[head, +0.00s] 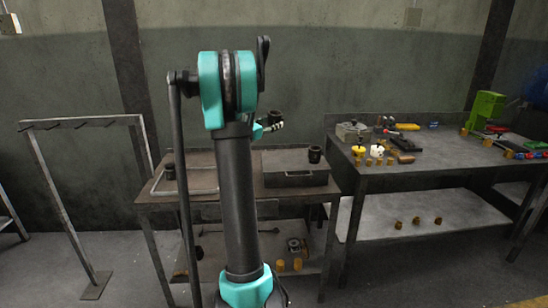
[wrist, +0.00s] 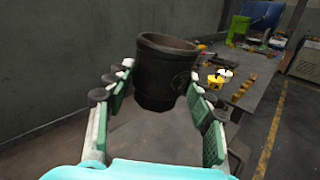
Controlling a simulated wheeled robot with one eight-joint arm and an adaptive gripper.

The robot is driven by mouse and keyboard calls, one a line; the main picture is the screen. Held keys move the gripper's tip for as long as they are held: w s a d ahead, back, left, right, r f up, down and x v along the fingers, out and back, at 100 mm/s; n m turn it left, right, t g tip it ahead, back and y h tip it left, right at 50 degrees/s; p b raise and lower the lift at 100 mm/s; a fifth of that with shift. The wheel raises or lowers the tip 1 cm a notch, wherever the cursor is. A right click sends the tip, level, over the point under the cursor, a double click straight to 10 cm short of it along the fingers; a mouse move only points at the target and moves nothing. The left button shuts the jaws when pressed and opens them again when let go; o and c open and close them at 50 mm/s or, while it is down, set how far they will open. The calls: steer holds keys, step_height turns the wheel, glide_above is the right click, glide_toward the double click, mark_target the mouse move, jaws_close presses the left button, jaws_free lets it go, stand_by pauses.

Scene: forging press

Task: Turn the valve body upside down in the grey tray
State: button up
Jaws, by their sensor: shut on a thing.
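The valve body, a dark hollow cylinder with a wide rim, fills the middle of the wrist view (wrist: 165,72). Its open mouth faces up, slightly tilted. My gripper (wrist: 160,88) is shut on it, with green-padded fingers at its left and right sides. In the head view the valve body (head: 276,116) is held in the air above the workbench, and my gripper (head: 266,127) is partly hidden behind my arm. The grey tray (head: 190,192), with a pale rim, lies on the left of the bench, partly hidden by my arm. A dark cylinder (head: 170,171) stands at its left side.
A grey box (head: 293,179) with another dark cylinder (head: 314,154) on top stands right of the tray. A second table (head: 440,165) at right holds tools and small yellow parts. A metal rack (head: 85,122) stands at left. The air around the held part looks clear.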

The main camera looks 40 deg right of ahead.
steer(key=m, duration=0.3)
steer(key=shift+m, duration=0.4)
steer(key=m, duration=0.3)
steer(key=shift+m, duration=0.9)
steer(key=m, duration=0.3)
steer(key=shift+m, duration=0.3)
steer(key=m, duration=0.3)
steer(key=shift+m, duration=0.4)
